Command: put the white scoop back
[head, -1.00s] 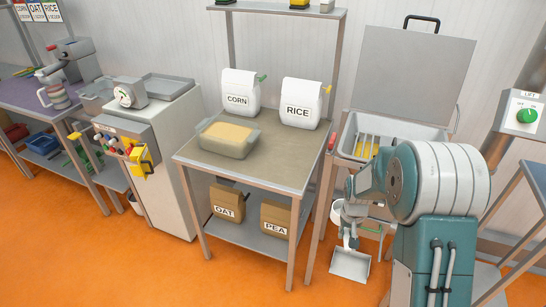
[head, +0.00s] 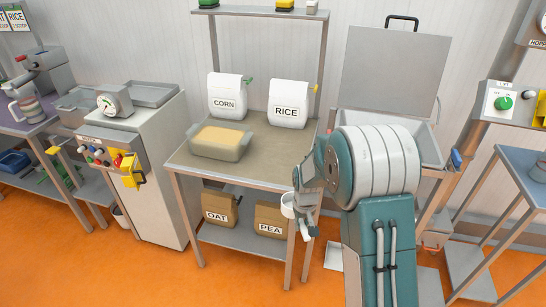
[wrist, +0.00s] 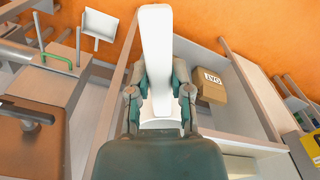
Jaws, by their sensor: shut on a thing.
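My gripper (head: 303,205) is at the front right corner of the middle bench, just beside its right legs. The white scoop (head: 288,204) shows as a small white cup shape at the gripper's left side. In the wrist view my gripper (wrist: 160,95) is shut with its two fingers on either side of a long white part of the scoop (wrist: 156,45), which points away from the wrist.
The middle bench (head: 257,160) carries CORN (head: 225,97) and RICE (head: 289,104) bags and a tub (head: 218,143). OAT (head: 218,207) and PEA (head: 270,219) bags sit on its lower shelf. A lidded bin (head: 432,150) stands right. A pale dustpan (head: 333,256) lies on the floor.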

